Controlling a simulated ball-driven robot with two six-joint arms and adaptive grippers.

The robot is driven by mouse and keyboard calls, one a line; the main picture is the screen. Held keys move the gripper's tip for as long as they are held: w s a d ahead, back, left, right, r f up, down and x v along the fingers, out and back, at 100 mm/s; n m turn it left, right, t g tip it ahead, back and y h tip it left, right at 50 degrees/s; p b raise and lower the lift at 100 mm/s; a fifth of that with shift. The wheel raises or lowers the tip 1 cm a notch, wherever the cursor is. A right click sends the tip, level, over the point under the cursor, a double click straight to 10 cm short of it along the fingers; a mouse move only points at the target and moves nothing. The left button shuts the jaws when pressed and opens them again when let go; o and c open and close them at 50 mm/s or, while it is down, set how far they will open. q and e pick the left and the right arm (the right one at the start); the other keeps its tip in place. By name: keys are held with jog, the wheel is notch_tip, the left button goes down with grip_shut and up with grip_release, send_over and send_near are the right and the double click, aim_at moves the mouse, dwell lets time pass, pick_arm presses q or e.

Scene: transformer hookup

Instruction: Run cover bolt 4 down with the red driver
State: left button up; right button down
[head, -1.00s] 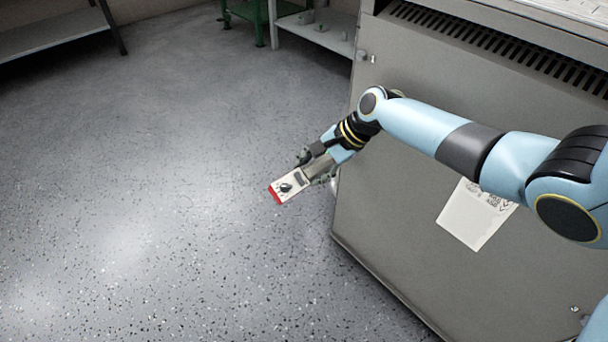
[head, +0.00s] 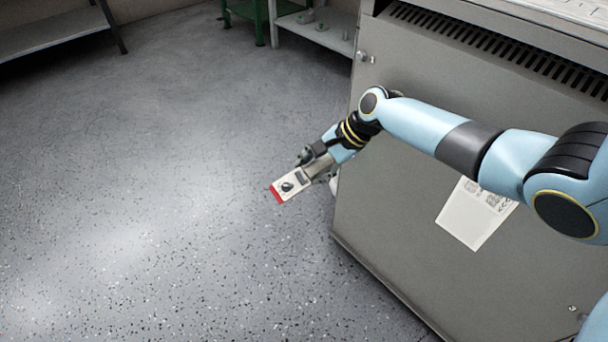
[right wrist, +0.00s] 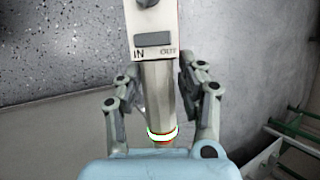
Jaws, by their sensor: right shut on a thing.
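The red driver (head: 291,186) is a pale box with a black knob and a red end, held out over the floor beside the grey cabinet. In the right wrist view its pale body (right wrist: 153,38) has a dark window and the words IN and OUT, above a grey handle. My right gripper (head: 316,163) is shut on the driver. In the right wrist view my right gripper's fingers (right wrist: 153,88) lie on both sides of the handle. Cover bolt 4 cannot be made out in these views. My left gripper is not in view.
The large grey cabinet (head: 400,215) fills the right side, with a vent slot (head: 500,50) near its top and a white label (head: 474,213). A shelf (head: 50,38) and green-legged stands (head: 268,22) are at the back. The speckled floor (head: 140,190) is clear.

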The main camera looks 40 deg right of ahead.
aim_at(299, 176)
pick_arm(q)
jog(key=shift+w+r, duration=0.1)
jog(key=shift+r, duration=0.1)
pick_arm(e)
jog(key=shift+w+d+r, duration=0.1)
jog(key=shift+d, duration=0.05)
dwell(0.3)
dwell(0.3)
jog(key=shift+a+p, duration=0.45)
jog(key=shift+p, duration=0.05)
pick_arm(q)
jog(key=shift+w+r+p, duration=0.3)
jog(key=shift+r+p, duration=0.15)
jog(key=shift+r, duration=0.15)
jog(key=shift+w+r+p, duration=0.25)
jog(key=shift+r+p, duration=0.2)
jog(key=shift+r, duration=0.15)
pick_arm(e)
jog(key=shift+s+a, duration=0.2)
jog(key=shift+a, duration=1.65)
